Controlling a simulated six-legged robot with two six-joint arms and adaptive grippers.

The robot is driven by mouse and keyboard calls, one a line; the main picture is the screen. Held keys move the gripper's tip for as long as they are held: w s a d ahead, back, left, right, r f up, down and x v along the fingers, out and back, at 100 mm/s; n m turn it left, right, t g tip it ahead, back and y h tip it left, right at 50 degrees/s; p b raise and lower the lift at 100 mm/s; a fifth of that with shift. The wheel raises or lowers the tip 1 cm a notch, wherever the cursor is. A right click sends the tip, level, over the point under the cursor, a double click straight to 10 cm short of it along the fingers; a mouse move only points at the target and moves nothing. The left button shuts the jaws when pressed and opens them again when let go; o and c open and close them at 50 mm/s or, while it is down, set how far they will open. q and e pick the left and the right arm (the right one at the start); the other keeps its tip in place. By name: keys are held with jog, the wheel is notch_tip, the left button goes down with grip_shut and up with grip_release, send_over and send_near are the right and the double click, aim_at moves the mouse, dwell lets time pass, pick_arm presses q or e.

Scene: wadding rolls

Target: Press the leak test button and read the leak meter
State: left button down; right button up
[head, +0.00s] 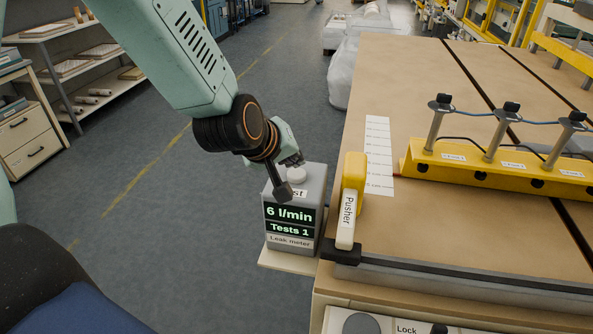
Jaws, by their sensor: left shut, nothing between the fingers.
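The leak meter (293,240) is a grey box on a small shelf at the table's left edge. Its lit display (289,215) reads "6 l/min" and, below, "Tests 1". A label under that says "Leak meter". The white, round leak test button (297,174) sits on the box's top, with a label partly hidden by my gripper and ending in "st". My left gripper (287,180) is shut and empty, right at the button and over the box's top. I cannot tell whether it touches the button. My right gripper is out of view.
A yellow block with a handle labelled "Pusher" (347,220) stands just right of the meter. A yellow fixture (500,168) with black-capped posts lies on the brown table (430,225). A panel marked "Lock" (405,328) is at the bottom. Open floor lies left.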

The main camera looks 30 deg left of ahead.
aim_at(294, 175)
pick_arm(q)
jog(key=shift+r, duration=0.1)
notch_tip(294, 175, up, 5)
jog(key=p, duration=0.5)
dwell(0.7)
